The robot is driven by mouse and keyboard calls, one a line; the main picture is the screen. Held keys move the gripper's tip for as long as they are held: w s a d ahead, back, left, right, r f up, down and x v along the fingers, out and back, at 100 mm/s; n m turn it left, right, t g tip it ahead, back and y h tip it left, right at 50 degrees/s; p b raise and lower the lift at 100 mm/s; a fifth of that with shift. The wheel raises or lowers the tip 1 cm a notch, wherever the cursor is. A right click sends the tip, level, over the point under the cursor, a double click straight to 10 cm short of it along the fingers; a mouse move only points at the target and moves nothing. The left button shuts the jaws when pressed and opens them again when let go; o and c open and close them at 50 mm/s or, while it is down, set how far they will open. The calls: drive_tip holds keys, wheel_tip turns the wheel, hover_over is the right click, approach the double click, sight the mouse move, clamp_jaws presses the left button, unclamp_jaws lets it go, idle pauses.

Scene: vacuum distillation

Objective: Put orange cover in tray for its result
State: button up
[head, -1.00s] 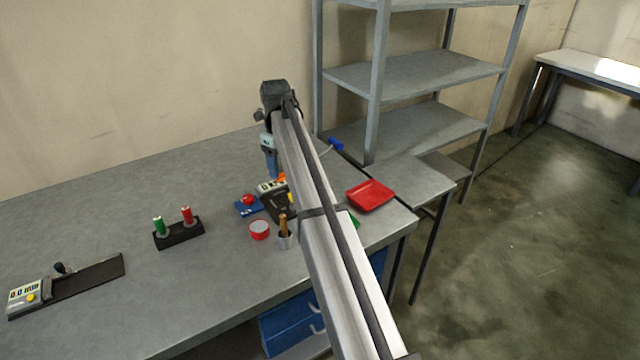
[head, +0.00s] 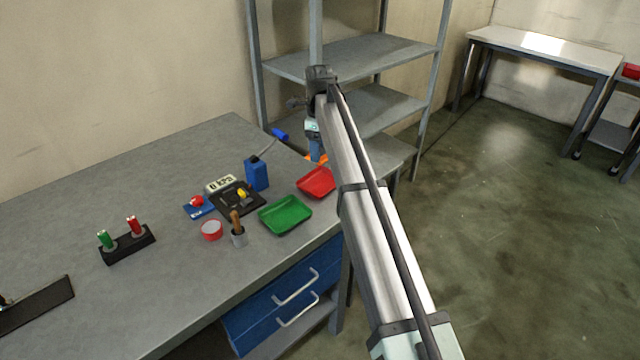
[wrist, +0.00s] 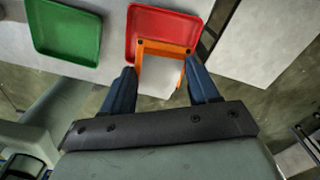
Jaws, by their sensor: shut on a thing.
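The orange cover (wrist: 165,47) is a thin open frame held between the two blue fingers of my gripper (wrist: 160,68) in the wrist view. In the head view a bit of the orange cover (head: 318,159) shows below my gripper (head: 315,150), beside the far edge of the red tray. The red tray (head: 318,181) is near the table's right end and is partly behind my arm. In the wrist view the cover overlaps the red tray (wrist: 190,28) and appears above it. The green tray (head: 285,214) looks empty and is nearer the front; it also shows in the wrist view (wrist: 66,32).
Metal shelving (head: 365,55) rises behind.

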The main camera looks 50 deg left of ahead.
sight(320, 185)
drive_tip(key=shift+w+d+f, duration=0.1)
drive_tip(key=shift+w+f, duration=0.05)
drive_tip(key=shift+f, duration=4.85)
drive_tip(key=shift+f, duration=0.1)
drive_tip(key=o, duration=1.3)
drive_tip(key=shift+c, duration=0.2)
wheel_tip(320, 185, up, 12)
drive_tip(key=shift+r, duration=0.15)
